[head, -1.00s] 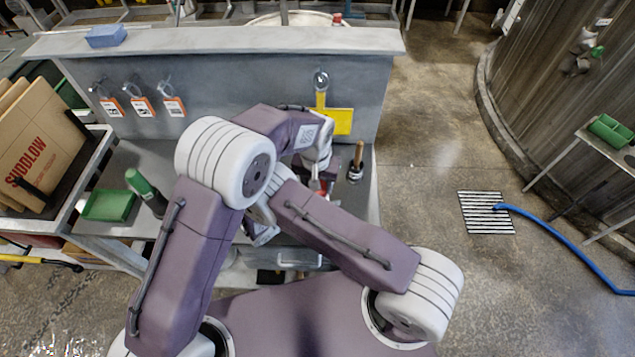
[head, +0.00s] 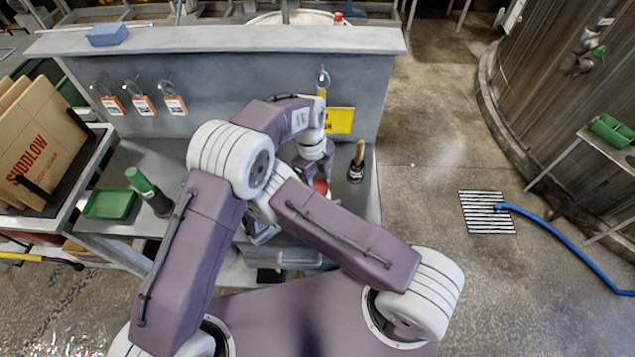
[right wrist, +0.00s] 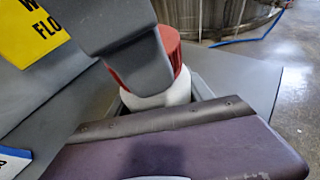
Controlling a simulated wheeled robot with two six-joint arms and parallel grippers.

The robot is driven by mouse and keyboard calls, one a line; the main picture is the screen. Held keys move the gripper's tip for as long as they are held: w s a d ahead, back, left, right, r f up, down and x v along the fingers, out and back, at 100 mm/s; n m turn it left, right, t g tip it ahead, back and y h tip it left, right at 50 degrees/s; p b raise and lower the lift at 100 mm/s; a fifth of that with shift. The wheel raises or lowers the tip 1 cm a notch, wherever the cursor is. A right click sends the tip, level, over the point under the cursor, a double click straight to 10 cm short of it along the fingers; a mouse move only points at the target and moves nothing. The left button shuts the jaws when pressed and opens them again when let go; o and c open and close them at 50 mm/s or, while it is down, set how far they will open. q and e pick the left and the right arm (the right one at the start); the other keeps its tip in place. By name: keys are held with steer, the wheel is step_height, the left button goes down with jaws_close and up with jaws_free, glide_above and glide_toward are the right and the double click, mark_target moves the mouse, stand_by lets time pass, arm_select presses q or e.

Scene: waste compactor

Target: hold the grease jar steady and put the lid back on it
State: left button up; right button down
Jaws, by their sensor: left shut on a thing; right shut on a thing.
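In the right wrist view the grease jar (right wrist: 158,97) is white, and its lower part is hidden behind my right gripper (right wrist: 165,113), which is shut on it. The red lid (right wrist: 172,52) is on top of the jar's mouth; I cannot tell whether it is fully seated. My left gripper (right wrist: 125,60) comes down from above as a grey finger in front of the lid and is shut on it. In the head view a bit of red lid (head: 321,187) shows below my left wrist; the jar and right gripper are mostly hidden behind my arms.
A wooden-handled brush (head: 357,163) stands on the bench right of the jar. A panel with tags and a yellow sign (head: 339,121) rises behind.

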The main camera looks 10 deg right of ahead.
arm_select(q)
steer(key=shift+m, duration=0.5)
steer(key=o, duration=1.3)
steer(key=shift+r, duration=0.1)
steer(key=shift+r, duration=2.2)
steer(key=shift+c, duration=0.3)
